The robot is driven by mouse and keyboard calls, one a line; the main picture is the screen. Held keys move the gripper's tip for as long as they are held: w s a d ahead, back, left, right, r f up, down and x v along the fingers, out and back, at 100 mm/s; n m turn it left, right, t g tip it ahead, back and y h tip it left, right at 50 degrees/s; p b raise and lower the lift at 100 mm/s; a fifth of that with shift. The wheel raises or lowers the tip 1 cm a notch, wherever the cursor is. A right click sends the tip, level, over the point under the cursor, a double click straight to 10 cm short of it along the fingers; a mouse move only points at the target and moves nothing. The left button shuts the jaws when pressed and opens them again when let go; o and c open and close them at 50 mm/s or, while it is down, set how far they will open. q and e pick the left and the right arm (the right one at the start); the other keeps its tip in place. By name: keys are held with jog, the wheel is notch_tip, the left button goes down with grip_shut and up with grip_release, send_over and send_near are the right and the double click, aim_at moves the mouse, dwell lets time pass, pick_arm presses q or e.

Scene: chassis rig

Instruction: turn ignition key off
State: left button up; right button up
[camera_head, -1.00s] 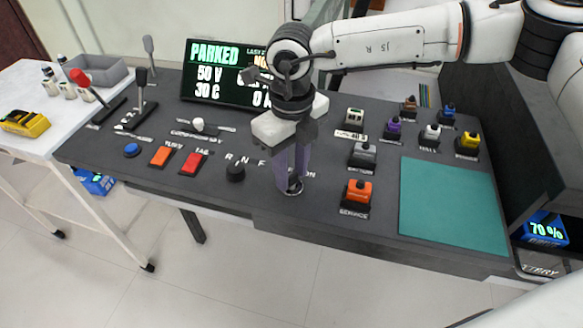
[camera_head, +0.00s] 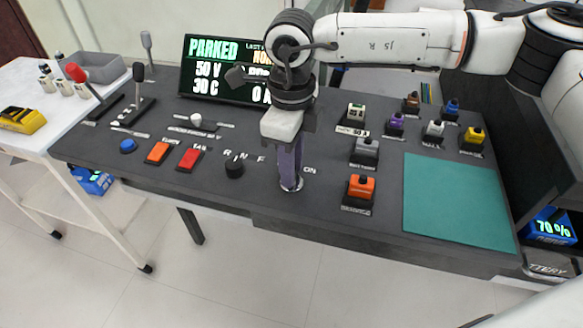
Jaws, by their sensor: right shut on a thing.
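The ignition switch (camera_head: 291,188) is a small round fitting on the dark console, beside the white "ON" label. The key is mostly hidden by the fingers. My right gripper (camera_head: 290,183) points straight down over the switch, its purple-grey fingers shut on the key. I see the fingers nearly edge-on. My left gripper is not in view.
A black R-N-F knob (camera_head: 234,166) stands just left of the gripper. An orange block switch (camera_head: 360,189) stands to its right. The display (camera_head: 222,70) behind reads PARKED. A bare green mat (camera_head: 458,200) covers the console's right side.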

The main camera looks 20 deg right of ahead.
jog(key=shift+n+b, duration=0.4)
jog(key=shift+n, duration=0.5)
jog(key=n+b, duration=0.1)
jog(key=n, duration=0.1)
jog(key=shift+n, duration=0.3)
jog(key=shift+n+b, duration=0.35)
jog(key=shift+n, duration=0.95)
jog(key=shift+r, duration=0.1)
jog(key=o, duration=1)
jog(key=shift+o, duration=0.2)
